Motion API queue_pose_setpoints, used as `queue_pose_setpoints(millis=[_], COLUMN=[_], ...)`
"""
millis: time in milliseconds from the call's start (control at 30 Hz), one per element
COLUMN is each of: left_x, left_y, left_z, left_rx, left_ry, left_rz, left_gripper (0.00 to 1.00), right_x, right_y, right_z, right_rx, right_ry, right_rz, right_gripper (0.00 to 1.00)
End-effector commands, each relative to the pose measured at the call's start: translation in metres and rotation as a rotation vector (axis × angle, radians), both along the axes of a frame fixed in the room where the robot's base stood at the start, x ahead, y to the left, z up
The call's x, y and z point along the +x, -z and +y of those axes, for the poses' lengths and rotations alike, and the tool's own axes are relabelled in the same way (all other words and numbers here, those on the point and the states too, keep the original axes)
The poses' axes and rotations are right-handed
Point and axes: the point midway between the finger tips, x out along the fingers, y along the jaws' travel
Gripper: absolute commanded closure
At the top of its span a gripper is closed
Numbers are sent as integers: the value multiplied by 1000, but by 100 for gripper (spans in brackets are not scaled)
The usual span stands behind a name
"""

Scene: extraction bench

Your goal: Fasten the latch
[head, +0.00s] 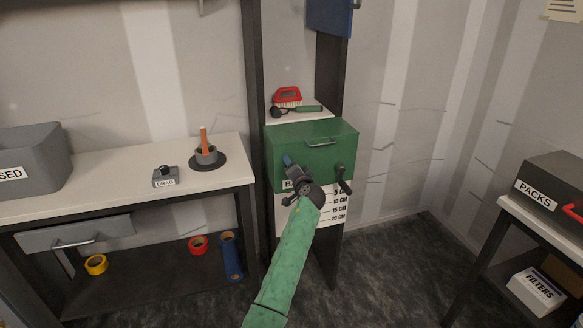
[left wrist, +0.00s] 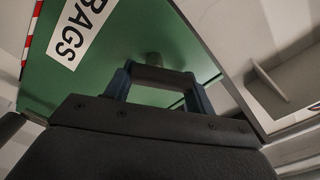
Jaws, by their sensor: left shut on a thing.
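A green box (head: 312,143) stands on a narrow stand, with a handle on its upper face. A dark crank-like lever (head: 343,178) sits at the right of its front. My left gripper (head: 291,163) is in front of the box, covering most of its label; it also shows in the left wrist view (left wrist: 157,82). The head view does not show clearly which part is held. My right gripper is not in view.
A bench (head: 130,185) at left holds a small grey block and a round holder. A PACKS box (head: 555,185) stands at right. The floor between is clear.

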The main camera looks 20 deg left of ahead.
Motion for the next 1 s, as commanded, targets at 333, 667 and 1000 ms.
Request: queue_pose_setpoints(millis=[333,667,1000], left_x=[2,3,3], left_y=[0,2,4], left_z=[-4,-6,-6], left_rx=[258,420,479], left_ry=[2,1,1], left_rz=[173,284,325], left_gripper=[68,68,68], right_x=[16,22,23], right_y=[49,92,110], right_z=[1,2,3], right_rx=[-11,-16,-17], right_ry=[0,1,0], right_rz=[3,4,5], right_gripper=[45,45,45])
